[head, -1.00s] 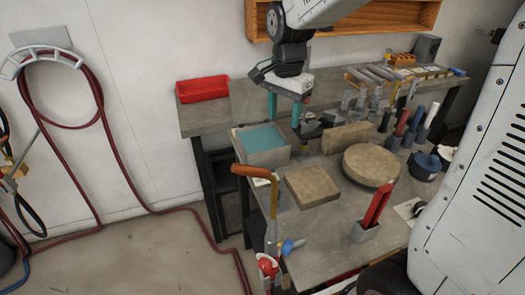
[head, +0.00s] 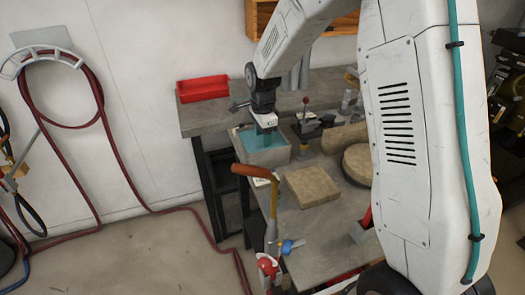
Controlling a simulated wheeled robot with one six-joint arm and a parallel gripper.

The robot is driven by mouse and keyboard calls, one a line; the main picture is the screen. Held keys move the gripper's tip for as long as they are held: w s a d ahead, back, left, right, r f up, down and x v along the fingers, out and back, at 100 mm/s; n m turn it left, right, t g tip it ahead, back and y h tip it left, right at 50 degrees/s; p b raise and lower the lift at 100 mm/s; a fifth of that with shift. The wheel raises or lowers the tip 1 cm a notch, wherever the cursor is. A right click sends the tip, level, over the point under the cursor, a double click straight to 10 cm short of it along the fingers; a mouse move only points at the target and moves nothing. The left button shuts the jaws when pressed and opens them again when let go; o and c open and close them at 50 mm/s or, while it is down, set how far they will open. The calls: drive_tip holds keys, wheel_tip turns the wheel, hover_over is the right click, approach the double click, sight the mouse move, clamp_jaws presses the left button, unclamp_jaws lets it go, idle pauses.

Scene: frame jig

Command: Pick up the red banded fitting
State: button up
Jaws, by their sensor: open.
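I cannot make out a red banded fitting for certain in the head view. Any small thing in the box under the gripper is hidden or too small to tell.
A red tray (head: 203,89) sits on the back shelf. A red-knobbed device (head: 308,124) stands right of the box. A square tan block (head: 312,187) and a round tan block (head: 358,163) lie on the bench. My arm hides the right side.

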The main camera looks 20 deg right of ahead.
wheel_tip(320, 180, down, 2)
drive_tip(key=shift+f, duration=0.1)
clamp_jaws()
